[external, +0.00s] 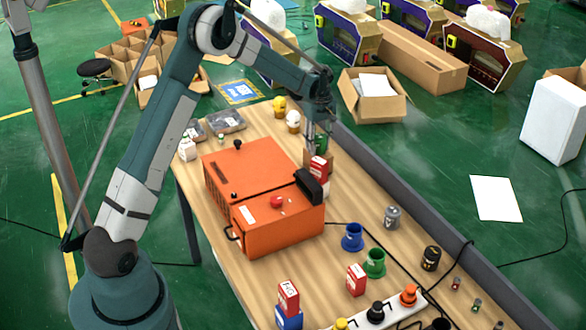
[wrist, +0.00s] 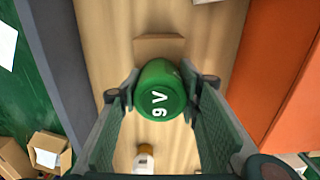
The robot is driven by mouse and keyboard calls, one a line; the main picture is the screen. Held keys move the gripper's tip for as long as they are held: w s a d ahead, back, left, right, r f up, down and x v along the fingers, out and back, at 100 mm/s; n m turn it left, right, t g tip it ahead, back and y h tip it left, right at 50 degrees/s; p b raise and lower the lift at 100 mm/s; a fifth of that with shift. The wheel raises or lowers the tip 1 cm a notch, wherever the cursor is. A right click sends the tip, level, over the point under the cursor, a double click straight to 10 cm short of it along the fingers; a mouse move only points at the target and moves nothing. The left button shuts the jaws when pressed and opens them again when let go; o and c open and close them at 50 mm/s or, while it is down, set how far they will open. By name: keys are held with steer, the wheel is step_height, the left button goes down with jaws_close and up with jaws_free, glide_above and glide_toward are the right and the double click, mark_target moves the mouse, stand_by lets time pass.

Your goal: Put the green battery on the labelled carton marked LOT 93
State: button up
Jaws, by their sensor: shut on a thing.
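My gripper (wrist: 158,88) is shut on the green battery (wrist: 158,96), whose round end reads "9 V" in the wrist view. In the external view my gripper (external: 320,132) is over the far part of the table, and the battery is hardly visible there. A red carton with a white label (external: 318,168) stands just below it. Other labelled cartons, a red one (external: 356,280), and a red one (external: 288,296) on a blue one (external: 289,318), stand near the front. Their lettering is too small to read, so I cannot tell which is LOT 93.
An orange machine (external: 240,170) with a black handle fills the table's left side. Blue (external: 352,238) and green (external: 374,262) stands, a grey canister (external: 392,216) and a power strip (external: 385,318) occupy the near right. A dark rail (external: 430,225) runs along the right edge.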

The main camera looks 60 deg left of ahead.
mark_target(319, 136)
steer(key=o, duration=1.1)
steer(key=shift+r, duration=0.15)
step_height(319, 136, up, 12)
steer(key=shift+f, duration=0.1)
stand_by(0.5)
